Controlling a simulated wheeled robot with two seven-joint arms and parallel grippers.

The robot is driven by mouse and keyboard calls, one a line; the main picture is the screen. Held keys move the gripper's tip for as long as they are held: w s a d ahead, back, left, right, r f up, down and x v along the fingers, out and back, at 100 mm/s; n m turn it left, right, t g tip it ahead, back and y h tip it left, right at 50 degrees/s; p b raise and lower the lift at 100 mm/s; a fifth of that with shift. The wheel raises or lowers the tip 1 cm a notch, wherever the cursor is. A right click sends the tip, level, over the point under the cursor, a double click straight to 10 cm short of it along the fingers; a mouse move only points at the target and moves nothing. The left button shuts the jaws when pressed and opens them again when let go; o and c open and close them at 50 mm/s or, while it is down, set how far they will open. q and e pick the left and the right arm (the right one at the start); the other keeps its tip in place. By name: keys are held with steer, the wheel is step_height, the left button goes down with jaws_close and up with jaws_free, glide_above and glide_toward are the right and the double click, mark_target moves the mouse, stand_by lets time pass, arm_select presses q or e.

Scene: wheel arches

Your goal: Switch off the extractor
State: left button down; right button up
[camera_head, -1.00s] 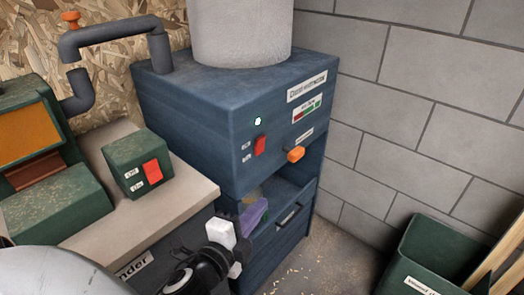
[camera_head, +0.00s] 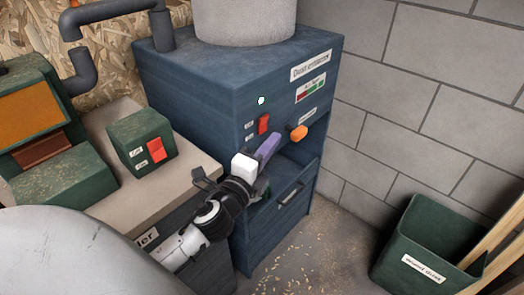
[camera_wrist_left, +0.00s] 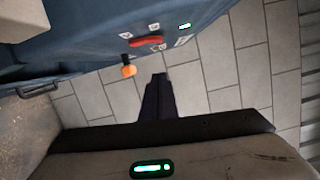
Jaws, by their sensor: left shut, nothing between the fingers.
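The extractor (camera_head: 215,115) is a blue cabinet labelled as a dust extractor. Its front has a red rocker switch (camera_head: 264,124), a lit green lamp (camera_head: 261,100) above it and an orange knob (camera_head: 299,132) to the right. My left gripper (camera_head: 269,145) is shut and empty, its purple-looking fingers just below the switch in the head view. In the left wrist view, the red switch (camera_wrist_left: 146,42) and the orange knob (camera_wrist_left: 128,71) lie beyond the dark fingertips (camera_wrist_left: 160,76), with a visible gap. My right gripper is not in view.
A green box with another red switch (camera_head: 156,149) stands on the bench at left. A drawer with a handle (camera_head: 291,194) is low in the cabinet. A green bin (camera_head: 428,240) stands at right by the grey block wall. The floor between has scattered shavings.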

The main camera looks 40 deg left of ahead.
mark_target(264, 129)
arm_select(q)
steer(key=w+a, duration=0.2)
steer(key=a, duration=0.1)
steer(key=w+a, duration=0.1)
steer(key=shift+w+a+r+p, duration=0.15)
steer(key=shift+a+r+p, duration=0.05)
steer(key=shift+r+p, duration=0.1)
